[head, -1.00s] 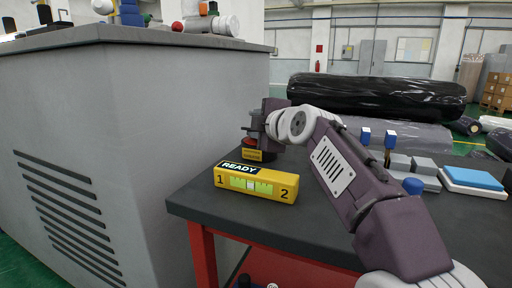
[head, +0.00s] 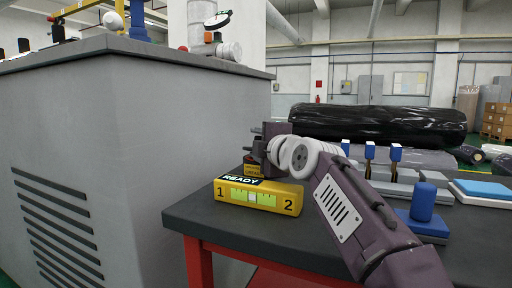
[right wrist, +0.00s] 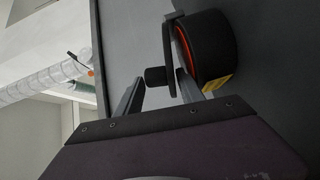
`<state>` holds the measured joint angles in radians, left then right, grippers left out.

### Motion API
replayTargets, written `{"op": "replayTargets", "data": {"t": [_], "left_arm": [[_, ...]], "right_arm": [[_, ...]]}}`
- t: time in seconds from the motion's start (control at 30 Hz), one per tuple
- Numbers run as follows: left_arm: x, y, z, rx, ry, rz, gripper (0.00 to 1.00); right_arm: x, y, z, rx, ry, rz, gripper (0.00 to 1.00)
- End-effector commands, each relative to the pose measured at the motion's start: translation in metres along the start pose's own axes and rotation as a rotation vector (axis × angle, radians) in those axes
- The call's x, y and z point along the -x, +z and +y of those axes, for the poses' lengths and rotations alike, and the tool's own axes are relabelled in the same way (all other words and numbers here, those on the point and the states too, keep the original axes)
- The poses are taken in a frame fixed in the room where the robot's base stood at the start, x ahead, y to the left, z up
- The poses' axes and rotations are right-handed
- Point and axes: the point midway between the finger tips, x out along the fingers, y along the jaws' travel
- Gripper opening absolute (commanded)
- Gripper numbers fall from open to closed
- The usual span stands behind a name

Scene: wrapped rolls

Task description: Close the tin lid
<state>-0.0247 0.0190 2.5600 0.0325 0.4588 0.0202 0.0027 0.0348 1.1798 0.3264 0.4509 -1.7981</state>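The tin (right wrist: 212,48) is a short dark drum with an orange inner rim and a yellow label. In the head view it stands behind the yellow level box, and its label (head: 254,170) shows under my gripper. Its dark lid (right wrist: 168,50) shows nearly edge-on in the right wrist view, across the mouth, with a gap where the orange rim shows. A black knob (right wrist: 155,77) sticks out from the lid. My right gripper (right wrist: 157,93) is open, its fingers apart with the knob between or just beyond their tips; contact is unclear. My left gripper is not in view.
A yellow level box (head: 258,196) marked READY sits at the front left of the dark table (head: 200,212). Blue-handled stamps (head: 396,158), a blue block (head: 423,202) and a blue-topped pad (head: 482,190) lie right. A grey cabinet (head: 120,130) stands left.

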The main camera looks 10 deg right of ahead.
Motion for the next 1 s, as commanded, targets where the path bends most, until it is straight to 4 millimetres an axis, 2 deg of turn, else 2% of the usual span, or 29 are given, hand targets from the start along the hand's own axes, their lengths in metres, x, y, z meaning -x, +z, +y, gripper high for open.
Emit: {"op": "replayTargets", "data": {"t": [0.83,0.93,1.0], "left_arm": [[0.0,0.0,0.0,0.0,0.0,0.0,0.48],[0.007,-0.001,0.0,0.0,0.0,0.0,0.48],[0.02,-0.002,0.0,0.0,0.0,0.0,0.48]], "right_arm": [[-0.003,-0.002,-0.007,-0.008,-0.02,0.005,0.51],[-0.003,-0.002,-0.003,-0.016,-0.028,0.005,0.51],[-0.002,-0.002,0.003,-0.033,-0.044,0.005,0.51]]}}
